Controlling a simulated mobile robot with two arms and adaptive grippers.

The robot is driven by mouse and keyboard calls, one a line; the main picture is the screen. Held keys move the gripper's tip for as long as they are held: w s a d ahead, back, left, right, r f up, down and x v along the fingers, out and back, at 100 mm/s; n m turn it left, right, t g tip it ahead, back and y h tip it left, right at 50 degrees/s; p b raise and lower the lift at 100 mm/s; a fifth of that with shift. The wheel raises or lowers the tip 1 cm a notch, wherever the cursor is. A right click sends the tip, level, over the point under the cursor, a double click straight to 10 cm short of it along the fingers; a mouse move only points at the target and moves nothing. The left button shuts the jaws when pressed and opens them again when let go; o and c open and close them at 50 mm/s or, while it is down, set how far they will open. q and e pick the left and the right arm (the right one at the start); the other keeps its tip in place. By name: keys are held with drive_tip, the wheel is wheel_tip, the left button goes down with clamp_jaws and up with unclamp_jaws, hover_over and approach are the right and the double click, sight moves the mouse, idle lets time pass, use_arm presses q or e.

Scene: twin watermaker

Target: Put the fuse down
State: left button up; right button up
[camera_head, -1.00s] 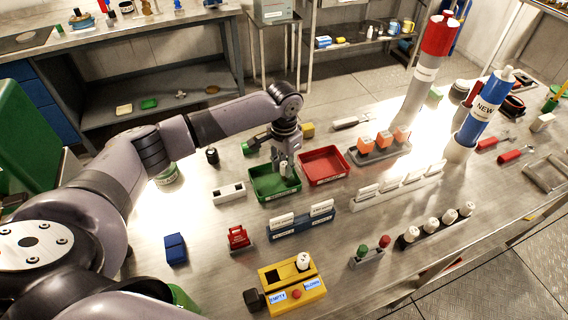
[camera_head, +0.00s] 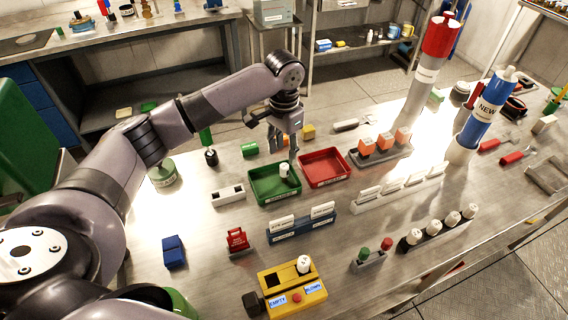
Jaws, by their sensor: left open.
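A small white fuse (camera_head: 284,170) stands in the green tray (camera_head: 262,197), towards its back right. My left gripper (camera_head: 282,152) is open just above the back of the green tray, over the fuse and apart from it. Another white fuse (camera_head: 303,264) sits on the yellow tester box (camera_head: 283,288) at the front. Several white-topped fuses stand in a dark rack (camera_head: 432,236) at the right. My right gripper does not show.
A red tray (camera_head: 343,181) stands right of the green one. A blue holder with white cards (camera_head: 302,229), a red lock-shaped piece (camera_head: 238,241) and a dark-and-white block (camera_head: 228,196) are nearby. Tall red and blue cylinders (camera_head: 483,108) stand at the right.

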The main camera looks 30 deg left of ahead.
sight(284, 166)
use_arm(q)
wheel_tip(284, 166, up, 5)
drive_tip(key=shift+r+b, duration=0.1)
drive_tip(key=shift+b, duration=0.2)
idle(0.4)
